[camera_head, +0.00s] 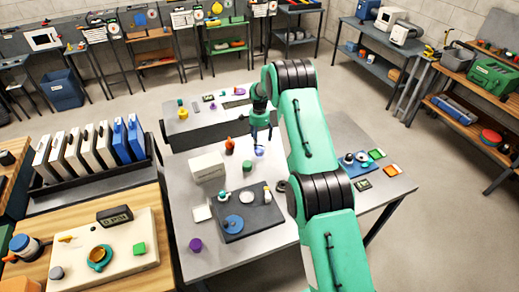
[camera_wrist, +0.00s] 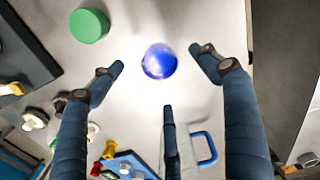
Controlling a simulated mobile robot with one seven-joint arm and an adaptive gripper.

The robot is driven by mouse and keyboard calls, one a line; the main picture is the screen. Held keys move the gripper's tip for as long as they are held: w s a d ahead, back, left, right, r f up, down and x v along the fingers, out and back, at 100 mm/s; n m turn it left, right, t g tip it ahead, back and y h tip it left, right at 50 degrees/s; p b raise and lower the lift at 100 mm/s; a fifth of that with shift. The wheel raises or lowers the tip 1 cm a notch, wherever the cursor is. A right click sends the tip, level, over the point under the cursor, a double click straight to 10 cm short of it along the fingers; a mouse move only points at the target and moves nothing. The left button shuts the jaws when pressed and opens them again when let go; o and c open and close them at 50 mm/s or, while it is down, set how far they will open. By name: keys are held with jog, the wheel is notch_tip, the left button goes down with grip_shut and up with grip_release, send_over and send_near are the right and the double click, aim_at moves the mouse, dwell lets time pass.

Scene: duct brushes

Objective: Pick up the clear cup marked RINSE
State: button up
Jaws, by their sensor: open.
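A small round blue-and-whitish, glassy thing (camera_wrist: 159,61) stands on the grey table, seen from above in the wrist view. It looks like the clear cup, but no RINSE marking is readable. In the head view it shows as a small pale-blue shape (camera_head: 259,151) just below my gripper (camera_head: 262,139). My gripper's fingers (camera_wrist: 157,60) are open. In the wrist view the fingertips lie to the left, right and below the cup, with gaps between, and nothing is held. How high the fingertips are above the table is hard to tell.
A green cylinder (camera_head: 247,166) stands close by, also in the wrist view (camera_wrist: 89,25). An orange-red bottle (camera_head: 229,146), a white box (camera_head: 207,167) and a dark tray (camera_head: 262,222) with several items are on the left. A purple cylinder (camera_head: 196,244) stands near the front edge.

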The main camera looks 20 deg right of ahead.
aim_at(260, 144)
jog(key=shift+f, duration=2.1)
jog(key=c, duration=1.4)
